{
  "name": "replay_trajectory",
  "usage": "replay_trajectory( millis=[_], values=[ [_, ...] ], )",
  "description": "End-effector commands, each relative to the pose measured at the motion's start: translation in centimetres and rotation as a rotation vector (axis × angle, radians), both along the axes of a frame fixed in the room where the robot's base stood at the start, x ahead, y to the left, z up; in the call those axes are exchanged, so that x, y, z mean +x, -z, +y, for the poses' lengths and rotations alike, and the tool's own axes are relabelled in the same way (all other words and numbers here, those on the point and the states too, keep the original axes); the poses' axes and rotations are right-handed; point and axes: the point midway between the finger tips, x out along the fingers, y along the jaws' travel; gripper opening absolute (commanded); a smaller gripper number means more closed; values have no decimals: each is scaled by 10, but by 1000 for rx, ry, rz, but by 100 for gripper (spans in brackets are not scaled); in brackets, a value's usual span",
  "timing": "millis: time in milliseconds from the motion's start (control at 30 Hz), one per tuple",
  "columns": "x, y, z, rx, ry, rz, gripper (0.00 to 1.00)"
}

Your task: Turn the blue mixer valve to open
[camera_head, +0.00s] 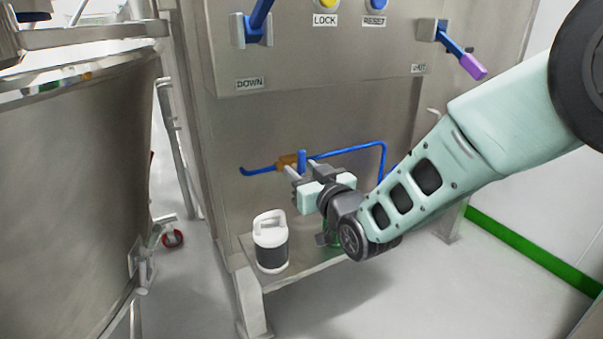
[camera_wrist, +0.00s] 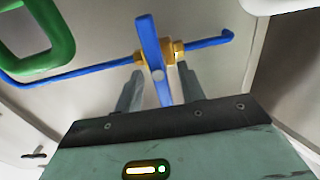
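The valve has a brass body (camera_head: 287,161) on a thin blue pipe (camera_head: 262,170), low on the steel cabinet. Its blue handle (camera_head: 301,160) is partly hidden by my gripper in the head view. In the wrist view the blue handle (camera_wrist: 151,45) stands across the brass body (camera_wrist: 177,50) and the blue pipe (camera_wrist: 210,42). My gripper (camera_wrist: 160,82) is open, with one finger on each side of the handle's lower part. Gaps show between the handle and both fingers. My gripper also shows at the valve in the head view (camera_head: 299,176).
A white jug with a dark band (camera_head: 270,241) stands on the low steel ledge (camera_head: 310,265). A green object (camera_wrist: 38,35) is at the wrist view's upper left. A large steel vessel (camera_head: 75,190) stands left. Blue levers (camera_head: 258,16) and (camera_head: 452,46) are above.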

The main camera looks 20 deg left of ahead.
Motion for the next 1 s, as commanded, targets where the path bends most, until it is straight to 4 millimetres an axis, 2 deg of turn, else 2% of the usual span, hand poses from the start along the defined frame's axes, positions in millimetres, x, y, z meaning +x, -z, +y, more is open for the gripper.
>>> replay_trajectory(
  millis=[400, 433, 567, 1000],
  values=[
    [6, 0, 7, 0, 0, 0, 39],
    [6, 0, 7, 0, 0, 0, 36],
    [6, 0, 7, 0, 0, 0, 0],
    [5, 0, 8, -39, -1, -46, 0]
  ],
)
